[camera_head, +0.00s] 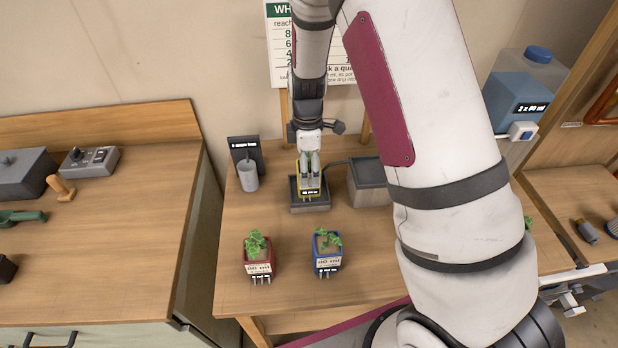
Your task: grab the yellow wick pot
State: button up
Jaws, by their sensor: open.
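The yellow wick pot (309,193) stands in a small dark tray (311,209) towards the back of the middle table. Only part of its yellow front with a dark label shows; my gripper covers its top. My gripper (309,174) points down over the pot with its fingers at the pot's upper part. It is open, and I cannot tell whether the fingers touch the pot.
A red pot (259,265) and a blue pot (327,262), each with a plant, stand nearer the front. A grey cup (248,178) is left of the tray; a grey box (368,182) is right. My arm hides the table's right side.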

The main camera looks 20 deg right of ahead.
jog(key=f, duration=0.2)
jog(key=f+p, duration=0.1)
jog(key=shift+s+d+f, duration=0.1)
jog(key=shift+s+f, duration=0.05)
jog(key=shift+s, duration=0.1)
jog(key=shift+f, duration=0.65)
jog(key=shift+w, duration=0.1)
jog(key=shift+c, duration=0.3)
jog(key=c, duration=1.3)
jog(key=shift+c, duration=0.9)
jog(key=shift+r, duration=0.15)
